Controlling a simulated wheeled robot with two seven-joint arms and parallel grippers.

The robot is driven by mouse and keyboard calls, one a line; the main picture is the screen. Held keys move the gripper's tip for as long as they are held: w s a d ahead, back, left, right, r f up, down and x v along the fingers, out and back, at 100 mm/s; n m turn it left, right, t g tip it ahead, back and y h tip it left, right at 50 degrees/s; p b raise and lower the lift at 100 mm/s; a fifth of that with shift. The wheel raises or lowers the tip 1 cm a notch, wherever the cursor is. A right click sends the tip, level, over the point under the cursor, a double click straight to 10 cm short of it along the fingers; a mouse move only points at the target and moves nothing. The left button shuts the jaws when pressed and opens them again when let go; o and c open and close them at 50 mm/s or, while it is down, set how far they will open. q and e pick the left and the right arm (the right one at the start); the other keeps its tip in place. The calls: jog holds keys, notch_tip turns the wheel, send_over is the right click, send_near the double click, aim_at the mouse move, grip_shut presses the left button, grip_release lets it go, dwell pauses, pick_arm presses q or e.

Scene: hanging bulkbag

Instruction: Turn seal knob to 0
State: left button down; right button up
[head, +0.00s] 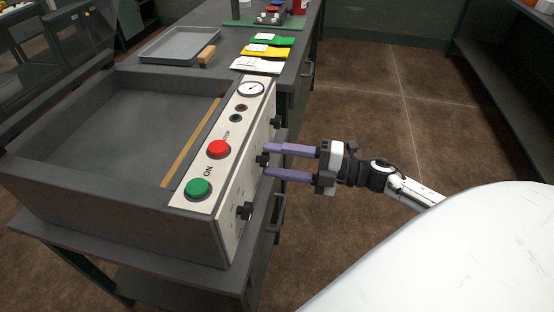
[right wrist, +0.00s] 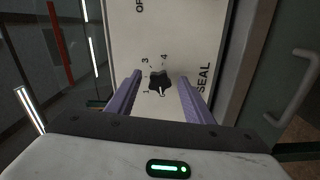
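The machine's front panel (head: 236,180) carries several black knobs. The middle knob (head: 262,160) is level with my right gripper (head: 267,161). In the right wrist view the black lobed seal knob (right wrist: 159,81) lies between the purple fingers of my right gripper (right wrist: 160,76). The fingers are apart, with a visible gap on both sides of the knob. The word SEAL (right wrist: 203,79) is printed to its right. The digits 3, 4 and 1 show around the knob; no 0 is readable. A white mark shows at the knob's lower edge. My left gripper is not in view.
Another knob (head: 276,122) is farther back and one (head: 245,211) is nearer. The top has a green button (head: 198,188), a red button (head: 218,149) and a gauge (head: 251,89). A drawer handle (head: 277,213) sticks out below. The floor to the right is clear.

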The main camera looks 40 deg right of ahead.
jog(key=v, duration=1)
jog(key=shift+s, duration=0.1)
dwell(0.4)
jog(key=a+f+m+t+h, duration=0.1)
jog(key=a+f+m+h, duration=0.25)
jog(key=f+m, duration=0.3)
jog(key=a+f+m+t+h, duration=0.1)
jog(key=a+f+m+h, duration=0.2)
jog(key=f+m+h, duration=0.3)
jog(key=s+a+f+m+g, duration=0.3)
jog(key=s+a+f+m, duration=0.1)
jog(key=a, duration=0.4)
jog(key=s+a+f+m+g, duration=0.4)
jog(key=s+a+f+m, duration=0.1)
jog(key=a, duration=0.3)
jog(key=shift+s+f+m, duration=0.35)
jog(key=shift+s+m, duration=0.1)
jog(key=shift+s, duration=0.45)
